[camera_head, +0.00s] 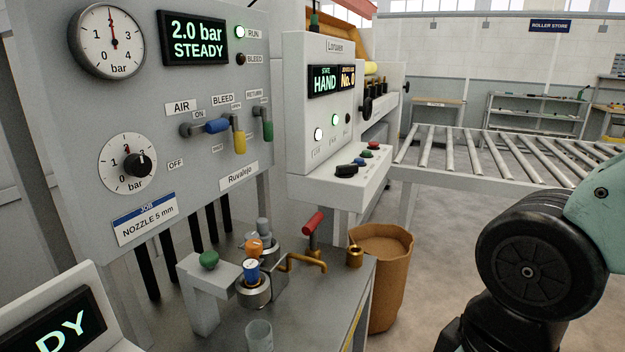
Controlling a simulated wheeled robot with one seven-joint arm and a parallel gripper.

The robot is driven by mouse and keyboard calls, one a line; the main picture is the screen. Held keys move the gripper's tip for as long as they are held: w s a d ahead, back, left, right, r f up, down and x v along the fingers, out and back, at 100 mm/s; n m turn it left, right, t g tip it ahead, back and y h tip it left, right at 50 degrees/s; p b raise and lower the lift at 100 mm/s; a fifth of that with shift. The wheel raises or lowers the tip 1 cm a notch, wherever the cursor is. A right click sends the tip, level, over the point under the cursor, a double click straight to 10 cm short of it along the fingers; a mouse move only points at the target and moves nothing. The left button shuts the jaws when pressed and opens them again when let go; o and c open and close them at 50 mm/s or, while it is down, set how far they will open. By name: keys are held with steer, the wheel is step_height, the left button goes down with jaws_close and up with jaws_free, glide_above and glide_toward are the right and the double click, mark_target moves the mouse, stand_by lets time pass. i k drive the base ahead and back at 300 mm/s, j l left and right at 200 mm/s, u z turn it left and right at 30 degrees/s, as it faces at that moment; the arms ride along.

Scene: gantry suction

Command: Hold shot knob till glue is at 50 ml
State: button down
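No label reading "shot" is legible, so I cannot tell which knob is the shot knob. A green round-topped knob (208,259) stands on a grey bracket on the metal bench. Beside it an orange knob (254,246) and a blue-capped part (251,268) sit by a metal cylinder (254,292). A clear cup (259,335) stands at the bench front; its level and any 50 ml mark cannot be read. No glue is clearly visible. My arm is at the lower right, apart from the bench. My gripper's fingers are not in view.
The panel display (194,38) reads 2.0 bar STEADY. A red-handled lever (313,223) and brass pipe (305,261) are on the bench. A brown bin (392,280) stands right of it. A roller conveyor (500,156) runs behind. A display (66,325) is cut off lower left.

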mark_target(208, 259)
steer(key=i+l, duration=0.1)
steer(key=l, duration=0.2)
steer(key=i+l, duration=0.1)
steer(key=l, duration=0.25)
steer(key=i+l, duration=0.15)
steer(key=l, duration=0.15)
steer(key=i+l, duration=0.1)
steer(key=l, duration=0.2)
steer(key=l+u, duration=0.1)
steer(key=u, duration=0.35)
steer(key=l+u, duration=0.1)
steer(key=u, duration=0.3)
steer(key=l+u, duration=0.1)
steer(key=u, duration=0.35)
steer(key=l+u, duration=0.15)
steer(key=u, duration=0.3)
